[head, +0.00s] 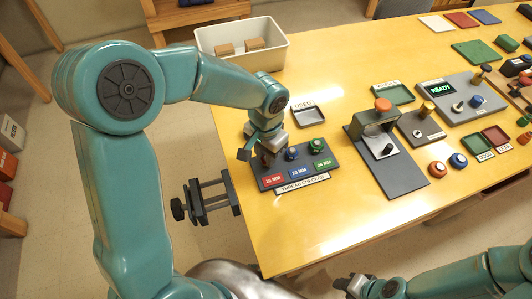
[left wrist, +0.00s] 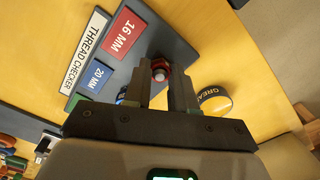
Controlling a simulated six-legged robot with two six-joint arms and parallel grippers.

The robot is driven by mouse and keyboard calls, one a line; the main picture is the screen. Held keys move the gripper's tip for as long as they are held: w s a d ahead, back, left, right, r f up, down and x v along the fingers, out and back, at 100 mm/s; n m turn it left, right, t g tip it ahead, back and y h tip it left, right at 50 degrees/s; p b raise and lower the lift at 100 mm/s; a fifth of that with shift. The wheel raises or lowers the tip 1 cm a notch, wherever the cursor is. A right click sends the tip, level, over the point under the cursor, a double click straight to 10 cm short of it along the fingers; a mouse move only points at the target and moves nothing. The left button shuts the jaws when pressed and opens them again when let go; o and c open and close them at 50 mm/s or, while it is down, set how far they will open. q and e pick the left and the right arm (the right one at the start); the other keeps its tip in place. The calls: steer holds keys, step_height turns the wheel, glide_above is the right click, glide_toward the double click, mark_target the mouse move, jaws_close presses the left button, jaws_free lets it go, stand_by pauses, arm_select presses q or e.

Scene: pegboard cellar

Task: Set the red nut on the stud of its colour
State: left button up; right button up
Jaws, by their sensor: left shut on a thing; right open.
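The thread checker (head: 278,183) is a dark board at the table's left edge with red 16 MM, blue 20 MM and green 24 MM labels. My left gripper (head: 262,149) is over its red-label end. In the left wrist view my left gripper (left wrist: 161,82) is shut on the red nut (left wrist: 159,64), and a grey round stud end shows at the nut's middle. I cannot tell how far down the nut sits. The blue piece (head: 291,153) and green piece (head: 317,145) stand by their labels. My right gripper (head: 354,286) is open, low in the head view, apart from these things.
A white bin (head: 243,47) with brown blocks stands further back. A press-like stand (head: 386,150) is to the right. A grease tin (left wrist: 213,101) is close beside my left gripper. The front table area is clear.

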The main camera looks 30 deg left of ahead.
stand_by(0.3)
arm_select(q)
steer(key=o, duration=1.3)
steer(key=shift+r+p, duration=3)
steer(key=shift+r, duration=0.95)
